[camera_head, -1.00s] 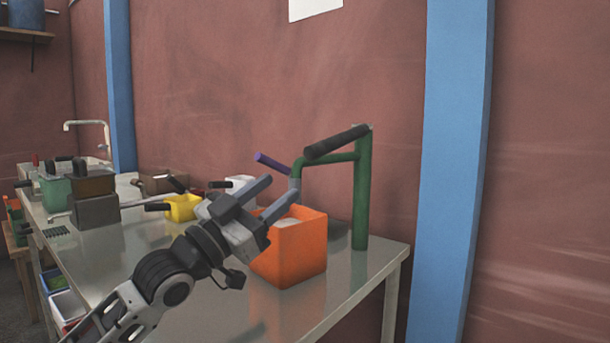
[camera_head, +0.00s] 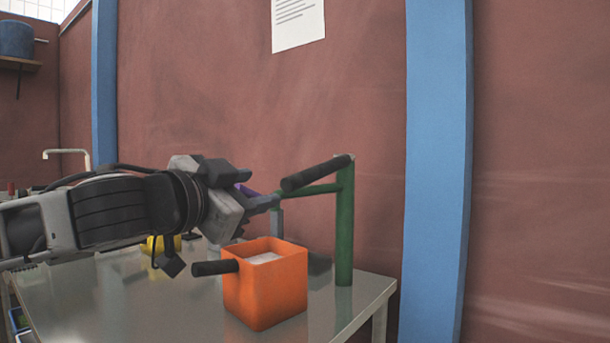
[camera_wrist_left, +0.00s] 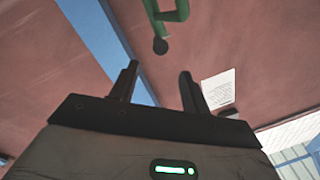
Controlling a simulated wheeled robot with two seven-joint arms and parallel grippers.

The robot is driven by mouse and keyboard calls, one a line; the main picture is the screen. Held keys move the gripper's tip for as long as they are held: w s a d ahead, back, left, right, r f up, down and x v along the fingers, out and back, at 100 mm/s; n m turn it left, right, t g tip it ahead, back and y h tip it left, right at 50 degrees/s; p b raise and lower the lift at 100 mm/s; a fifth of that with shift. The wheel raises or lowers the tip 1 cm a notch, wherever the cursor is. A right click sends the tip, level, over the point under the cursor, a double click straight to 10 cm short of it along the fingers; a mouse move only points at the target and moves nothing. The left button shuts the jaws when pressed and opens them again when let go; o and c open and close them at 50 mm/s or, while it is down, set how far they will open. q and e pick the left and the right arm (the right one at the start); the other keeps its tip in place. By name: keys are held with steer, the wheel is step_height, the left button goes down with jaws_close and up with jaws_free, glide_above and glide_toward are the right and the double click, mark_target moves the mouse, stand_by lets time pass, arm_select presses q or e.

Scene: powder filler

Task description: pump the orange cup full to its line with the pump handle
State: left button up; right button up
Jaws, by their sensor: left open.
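The orange cup (camera_head: 268,297) stands upright on the metal table, its dark handle (camera_head: 215,267) pointing left. Pale material shows inside it; I cannot make out a fill line. The green pump (camera_head: 344,235) stands behind it to the right, with a grey spout (camera_head: 277,222) over the cup's back. The black pump handle (camera_head: 318,173) slants from the post's top toward me. My left gripper (camera_head: 262,190) is open and empty, above the cup and left of the handle's near end. In the left wrist view, the handle's round end (camera_wrist_left: 160,46) appears beyond and between the open fingers (camera_wrist_left: 159,72).
A yellow container (camera_head: 160,244) sits on the table (camera_head: 175,305), partly behind my left arm. A purple bar (camera_head: 246,190) is mostly hidden by the gripper. A blue pillar (camera_head: 437,170) and red wall stand behind.

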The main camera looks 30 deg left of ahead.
mark_target(301, 181)
arm_select(q)
steer(key=w+p, duration=0.2)
steer(key=w, duration=0.2)
steer(key=w+p, duration=0.3)
steer(key=w, duration=0.1)
steer(key=w+p, duration=0.2)
steer(key=w, duration=0.2)
steer(key=shift+w+a, duration=0.3)
steer(key=shift+w, duration=0.65)
arm_select(e)
steer(key=shift+d+r+g+h, duration=0.15)
steer(key=shift+d+r, duration=0.1)
steer(key=shift+r, duration=0.65)
steer(key=shift+d+r+g+h, duration=0.15)
steer(key=shift+d+r, duration=0.05)
steer(key=shift+r, duration=0.7)
